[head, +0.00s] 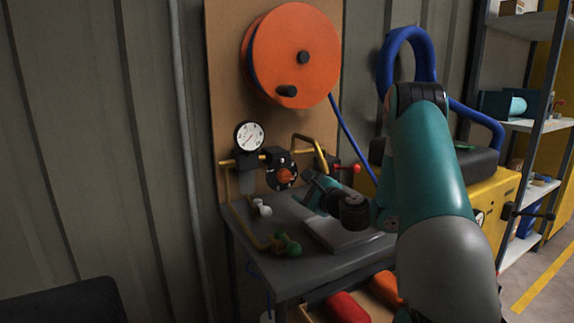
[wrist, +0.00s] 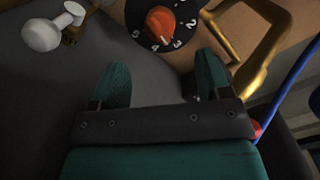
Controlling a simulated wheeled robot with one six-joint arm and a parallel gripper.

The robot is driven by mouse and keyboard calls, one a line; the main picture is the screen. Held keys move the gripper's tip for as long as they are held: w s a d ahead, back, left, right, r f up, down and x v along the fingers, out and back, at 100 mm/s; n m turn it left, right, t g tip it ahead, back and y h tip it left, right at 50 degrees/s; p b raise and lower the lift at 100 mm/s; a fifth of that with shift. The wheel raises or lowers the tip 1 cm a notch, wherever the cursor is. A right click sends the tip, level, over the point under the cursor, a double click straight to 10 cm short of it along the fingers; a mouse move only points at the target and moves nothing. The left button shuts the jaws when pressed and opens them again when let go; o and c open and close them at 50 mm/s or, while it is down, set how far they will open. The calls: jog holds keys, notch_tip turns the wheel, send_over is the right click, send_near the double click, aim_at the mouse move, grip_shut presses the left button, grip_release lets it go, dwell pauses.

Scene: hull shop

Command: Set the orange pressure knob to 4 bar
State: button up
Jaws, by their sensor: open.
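The orange pressure knob (head: 286,175) sits on a black numbered dial (wrist: 178,30) below the hose reel. In the wrist view the knob (wrist: 160,22) is at the top, with 2, 3 and 4 readable on the dial. Its pointed end faces down, seemingly between 3 and 4; the exact setting is hard to tell. My gripper (wrist: 162,78) is open and empty, its two fingers apart, below the knob in the wrist view and not touching it. In the head view my gripper (head: 312,188) is just right of and below the knob.
A white pressure gauge (head: 249,136) is up left of the knob; its reading is too small to tell. Brass pipes (wrist: 262,45) run beside the dial. A red-handled valve (head: 354,168) is to the right. White and green (head: 290,246) knobs stand over the grey bench (head: 262,268).

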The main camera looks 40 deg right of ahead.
aim_at(289, 178)
jog(key=w, duration=0.3)
jog(key=w+d+p, duration=0.1)
jog(key=w, duration=0.2)
jog(key=w+p, duration=0.1)
jog(key=w, duration=0.1)
jog(key=shift+w+d, duration=0.15)
jog(key=shift+w, duration=0.25)
jog(key=c, duration=0.9)
